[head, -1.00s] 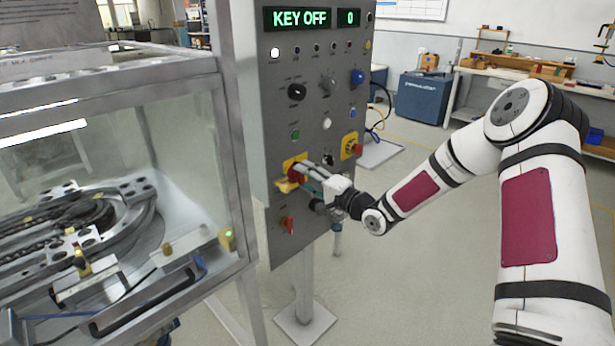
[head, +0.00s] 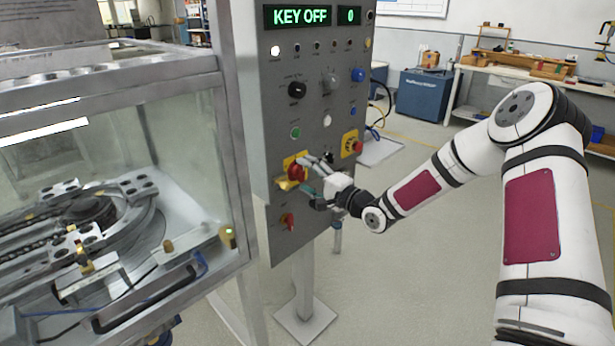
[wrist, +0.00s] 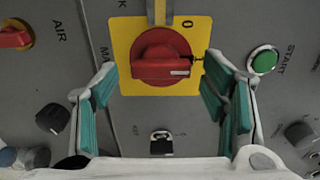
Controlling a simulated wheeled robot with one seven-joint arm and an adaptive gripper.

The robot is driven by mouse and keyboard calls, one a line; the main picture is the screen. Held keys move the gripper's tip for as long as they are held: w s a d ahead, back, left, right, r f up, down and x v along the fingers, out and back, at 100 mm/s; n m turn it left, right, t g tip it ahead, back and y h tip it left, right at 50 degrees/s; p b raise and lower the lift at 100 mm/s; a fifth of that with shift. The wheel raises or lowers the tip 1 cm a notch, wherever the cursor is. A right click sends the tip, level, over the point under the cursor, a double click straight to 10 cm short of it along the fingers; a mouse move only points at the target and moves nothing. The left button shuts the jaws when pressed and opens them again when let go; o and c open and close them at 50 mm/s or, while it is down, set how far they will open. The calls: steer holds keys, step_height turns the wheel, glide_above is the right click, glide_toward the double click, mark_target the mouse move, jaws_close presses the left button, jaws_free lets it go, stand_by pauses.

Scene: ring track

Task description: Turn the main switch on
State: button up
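The main switch (head: 295,171) is a red rotary knob on a yellow plate, low on the grey control panel. In the wrist view the red knob (wrist: 160,58) lies roughly crosswise, with a small white mark at its right end and a "0" printed on the plate above right. My gripper (head: 311,174) is at the switch in the head view. In the wrist view my gripper (wrist: 160,88) is open, its teal-padded fingers on either side of the knob. The right fingertip is close to the knob's right end; I cannot tell whether it touches.
The display (head: 303,16) reads KEY OFF and 0. A red AIR knob (wrist: 14,36), a green START button (wrist: 264,60) and a keyed switch (wrist: 161,142) surround the switch. A yellow-backed red button (head: 353,144) is on the panel's right. A glass-sided machine (head: 190,140) stands left.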

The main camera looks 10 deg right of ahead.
steer(key=shift+s, duration=0.1)
steer(key=v, duration=1.1)
steer(key=shift+s+d, duration=0.2)
steer(key=shift+s, duration=0.1)
